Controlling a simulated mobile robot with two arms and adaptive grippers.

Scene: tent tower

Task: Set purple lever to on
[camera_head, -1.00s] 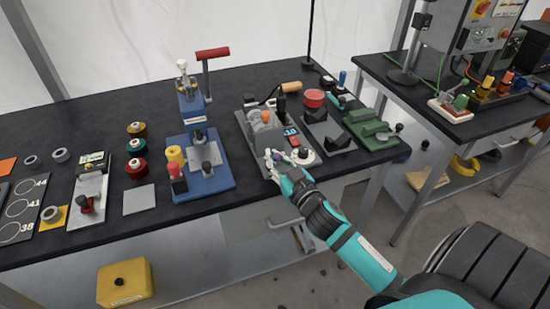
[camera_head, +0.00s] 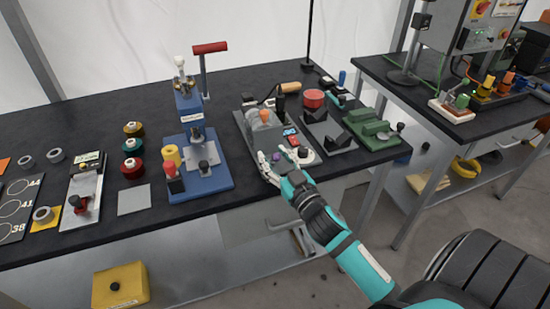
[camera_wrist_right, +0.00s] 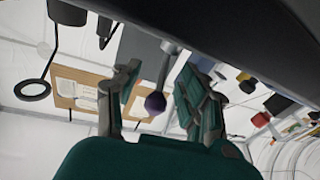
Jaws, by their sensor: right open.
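The purple lever shows as a small purple knob (camera_head: 276,157) at the front of the grey device (camera_head: 262,124) near the bench's front edge. In the right wrist view the purple knob (camera_wrist_right: 155,103) sits on a thin rod that runs up to a round grey pivot. My right gripper (camera_head: 273,163) is open, with one finger on each side of the knob. In the right wrist view, gaps show between the knob and the fingers of the right gripper (camera_wrist_right: 158,88). I cannot tell the lever's on or off marking. My left gripper is not in view.
A blue press (camera_head: 222,180) with a red-handled lever stands left of the device. Black and green fixtures (camera_head: 372,128) and a red round pot (camera_head: 314,98) stand to its right. A bare grey plate (camera_head: 134,199) lies further left.

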